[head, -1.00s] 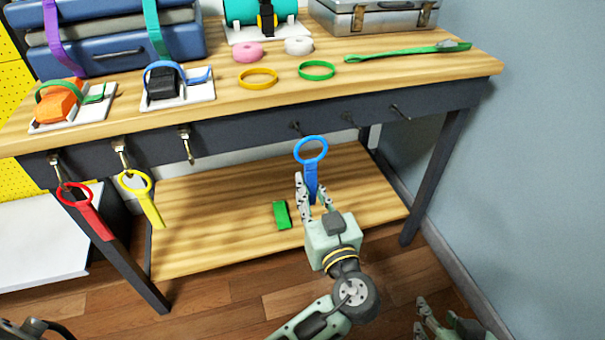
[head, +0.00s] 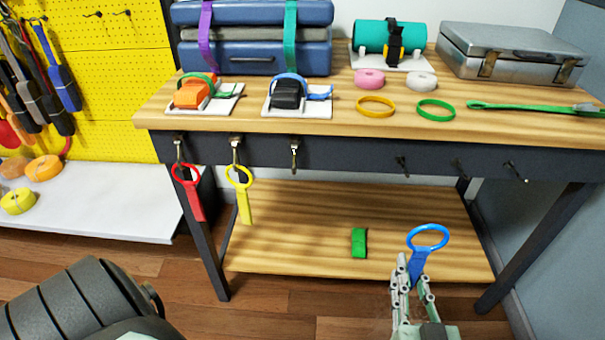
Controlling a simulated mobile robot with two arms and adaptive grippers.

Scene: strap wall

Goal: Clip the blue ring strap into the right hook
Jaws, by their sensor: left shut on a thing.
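My left gripper (head: 412,290) is shut on the blue ring strap (head: 418,262) by its tab, with the ring upward. It is in front of the lower shelf in the head view, below the table's front rail. Three metal clip hooks hang on the rail's left half. The red ring strap (head: 190,190) hangs from the left hook (head: 179,152). The yellow ring strap (head: 242,198) hangs from the middle hook (head: 236,152). The right hook (head: 294,153) is empty, up and left of the blue ring. My right gripper is out of view.
Several small dark hooks (head: 402,165) stick out of the rail's right half. A green piece (head: 359,242) lies on the lower shelf (head: 300,250). The tabletop (head: 330,118) holds cases, strap fixtures and rings. Space before the right hook looks clear.

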